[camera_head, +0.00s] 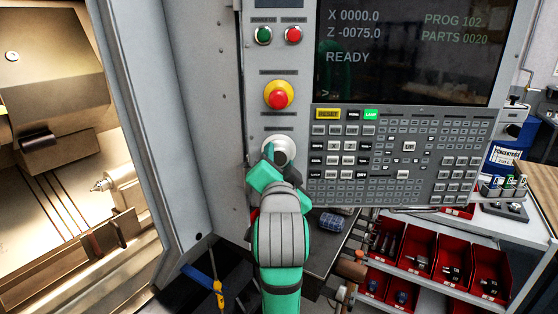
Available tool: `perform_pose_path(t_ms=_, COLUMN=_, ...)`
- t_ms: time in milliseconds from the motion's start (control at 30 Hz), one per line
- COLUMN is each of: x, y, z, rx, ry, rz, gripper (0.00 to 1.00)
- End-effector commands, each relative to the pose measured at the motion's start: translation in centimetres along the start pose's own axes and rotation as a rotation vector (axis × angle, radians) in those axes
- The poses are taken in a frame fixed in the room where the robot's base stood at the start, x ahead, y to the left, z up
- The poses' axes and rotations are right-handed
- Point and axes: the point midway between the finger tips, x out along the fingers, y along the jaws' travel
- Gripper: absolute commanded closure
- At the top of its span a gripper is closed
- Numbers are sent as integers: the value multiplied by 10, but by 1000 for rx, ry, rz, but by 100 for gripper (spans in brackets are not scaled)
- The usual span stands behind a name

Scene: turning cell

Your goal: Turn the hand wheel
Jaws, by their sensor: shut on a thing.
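The hand wheel (285,146) is a pale round knob low on the left strip of the control panel, below the red emergency button. My gripper (270,156) is at the wheel, shut on it from the front and below. My green and grey wrist hides the lower part of the wheel, and the fingertips are small and partly hidden.
A red emergency button on a yellow base (279,96) sits just above the wheel. The keypad (400,155) is close on the right, under a screen (405,50) reading READY. The lit machine chamber (70,170) is at left. Red bins (415,250) stand on shelves at lower right.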

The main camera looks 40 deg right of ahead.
Motion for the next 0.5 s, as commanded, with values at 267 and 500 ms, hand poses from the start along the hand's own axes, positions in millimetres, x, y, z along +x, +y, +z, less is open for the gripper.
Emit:
perform_pose_path(t_ms=267, x=0, y=0, z=1, rx=-37, ry=-6, rz=-1, gripper=81)
perform_pose_path(t_ms=500, x=0, y=0, z=0, rx=-170, ry=-7, rz=3, gripper=81)
